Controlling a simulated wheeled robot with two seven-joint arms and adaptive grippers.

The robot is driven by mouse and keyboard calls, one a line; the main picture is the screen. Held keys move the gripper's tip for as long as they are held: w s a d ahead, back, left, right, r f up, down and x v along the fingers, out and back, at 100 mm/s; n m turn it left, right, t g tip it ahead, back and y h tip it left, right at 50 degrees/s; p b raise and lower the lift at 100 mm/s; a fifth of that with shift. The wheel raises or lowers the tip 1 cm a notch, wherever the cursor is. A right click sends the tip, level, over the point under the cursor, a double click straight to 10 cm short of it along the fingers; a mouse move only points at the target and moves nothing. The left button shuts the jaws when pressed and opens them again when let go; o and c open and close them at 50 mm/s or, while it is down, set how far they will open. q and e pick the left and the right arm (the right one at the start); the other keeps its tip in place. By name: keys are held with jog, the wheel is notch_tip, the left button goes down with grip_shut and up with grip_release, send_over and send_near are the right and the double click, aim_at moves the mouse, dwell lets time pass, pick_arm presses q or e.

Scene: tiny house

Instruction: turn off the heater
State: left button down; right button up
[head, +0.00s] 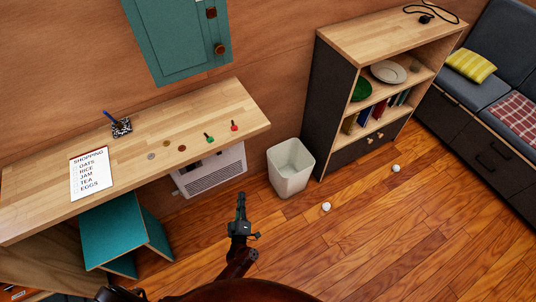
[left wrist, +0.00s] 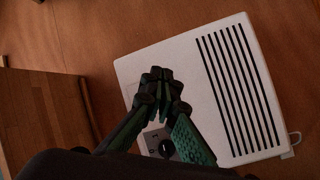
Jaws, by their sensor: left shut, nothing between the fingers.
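The heater (head: 212,177) is a white box with dark slats, low on the wall under the wooden desk, which hides its top in the head view. In the left wrist view the heater (left wrist: 190,62) shows large and tilted, with black slats on its right part. A small grey panel with a dark round knob (left wrist: 166,148) shows low on it, partly covered by my fingers. My left gripper (head: 241,197) is shut and empty. In the left wrist view its fingertips (left wrist: 158,76) overlap the heater's front; I cannot tell whether they touch. My right gripper is not in view.
The desk (head: 130,165) overhangs the heater. A teal stool (head: 112,228) stands left of it and a white bin (head: 291,165) right of it. A shelf unit (head: 333,105) stands farther right. Two small white balls lie on the otherwise open floor (head: 370,240).

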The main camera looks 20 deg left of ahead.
pick_arm(q)
jog(key=w+a+r+n+g+y+b, duration=0.3)
jog(key=r+n+y, duration=0.3)
jog(key=n, duration=0.7)
jog(key=shift+a+r+g+y+b, duration=0.35)
jog(key=shift+g+y+b, duration=0.45)
jog(key=shift+y, duration=0.5)
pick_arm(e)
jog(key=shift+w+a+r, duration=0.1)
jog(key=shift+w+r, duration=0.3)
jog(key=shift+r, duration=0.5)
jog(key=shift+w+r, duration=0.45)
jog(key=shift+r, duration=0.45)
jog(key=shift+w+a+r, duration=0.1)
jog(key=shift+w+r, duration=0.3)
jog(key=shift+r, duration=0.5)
pick_arm(q)
jog(key=b+x, duration=0.4)
jog(key=x, duration=1)
jog(key=shift+f, duration=0.1)
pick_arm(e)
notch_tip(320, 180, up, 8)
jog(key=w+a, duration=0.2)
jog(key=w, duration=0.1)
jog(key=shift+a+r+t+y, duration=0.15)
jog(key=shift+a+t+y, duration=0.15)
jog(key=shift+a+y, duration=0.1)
